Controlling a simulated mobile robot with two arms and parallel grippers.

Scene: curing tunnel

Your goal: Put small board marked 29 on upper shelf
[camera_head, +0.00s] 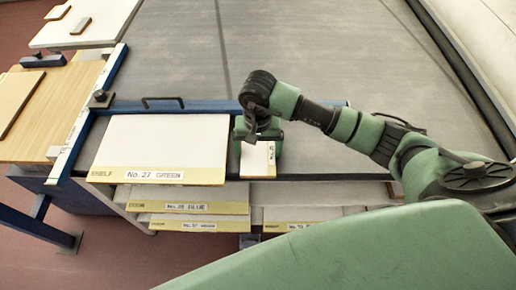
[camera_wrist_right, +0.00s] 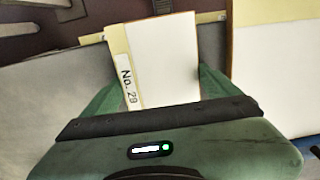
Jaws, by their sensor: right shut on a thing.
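The small board marked 29 (camera_head: 257,160) is pale with a yellow front edge. Its label "No. 29" reads clearly in the right wrist view, where the board (camera_wrist_right: 170,60) lies between the two green fingers. My right gripper (camera_head: 259,138) is shut on it, with one finger along each side. The board is just right of the large board No. 27 GREEN (camera_head: 160,145), at the front of the upper shelf (camera_head: 320,163). Whether it touches the shelf I cannot tell. My left gripper is not in view.
A blue rail (camera_head: 215,106) with a black handle runs behind. A wooden side table (camera_head: 50,105) stands left. The shelf right of my gripper is clear.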

